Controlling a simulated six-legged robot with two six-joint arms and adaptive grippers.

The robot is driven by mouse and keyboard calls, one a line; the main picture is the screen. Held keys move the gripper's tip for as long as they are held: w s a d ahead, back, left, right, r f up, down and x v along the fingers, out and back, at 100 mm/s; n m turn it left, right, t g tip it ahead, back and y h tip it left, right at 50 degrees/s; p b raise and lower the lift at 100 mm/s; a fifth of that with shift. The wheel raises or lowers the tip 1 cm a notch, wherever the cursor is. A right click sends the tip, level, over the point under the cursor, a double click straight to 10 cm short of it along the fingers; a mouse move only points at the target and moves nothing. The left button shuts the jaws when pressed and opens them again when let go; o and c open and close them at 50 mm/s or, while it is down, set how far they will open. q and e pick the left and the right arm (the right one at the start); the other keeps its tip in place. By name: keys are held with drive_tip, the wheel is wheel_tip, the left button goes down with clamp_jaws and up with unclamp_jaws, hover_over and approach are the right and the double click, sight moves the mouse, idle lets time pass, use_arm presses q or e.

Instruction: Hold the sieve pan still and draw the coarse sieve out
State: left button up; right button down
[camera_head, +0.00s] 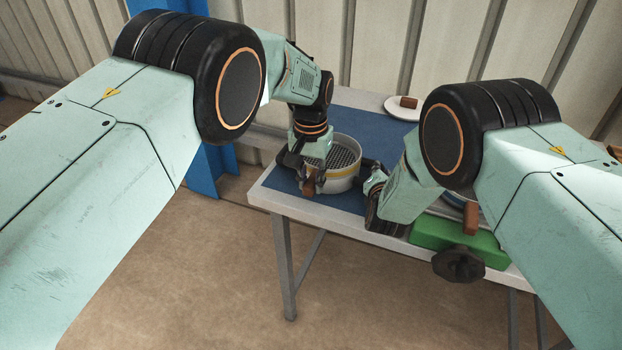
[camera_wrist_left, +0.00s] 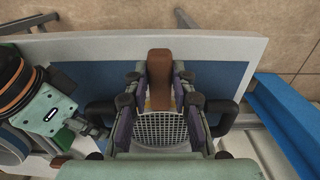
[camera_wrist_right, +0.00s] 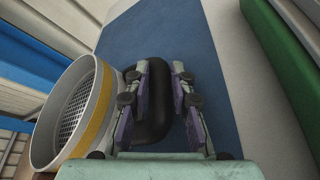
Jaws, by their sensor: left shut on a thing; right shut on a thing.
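The sieve pan (camera_head: 345,182) is a round pale pan with a yellow band and black side handles, standing on the blue mat near the table's edge. The coarse sieve (camera_head: 346,157) is a dark mesh inside its rim; the mesh also shows in the left wrist view (camera_wrist_left: 160,128). My left gripper (camera_head: 313,182) is shut on the sieve's brown handle (camera_wrist_left: 160,75) at the pan's front. My right gripper (camera_wrist_right: 158,100) is shut on a black pan handle (camera_wrist_right: 152,125), with the pan (camera_wrist_right: 88,110) to its left. In the head view its fingertips are partly hidden.
A white plate (camera_head: 400,113) with a brown piece (camera_head: 408,102) is at the back. A blue post (camera_head: 208,170) stands left of the table. Blue mat (camera_head: 370,130) behind the pan is clear.

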use_arm(q)
clamp_jaws()
drive_tip(key=shift+r, duration=1.6)
drive_tip(key=shift+r, duration=0.65)
use_arm(e)
drive_tip(key=c, duration=1.1)
unclamp_jaws()
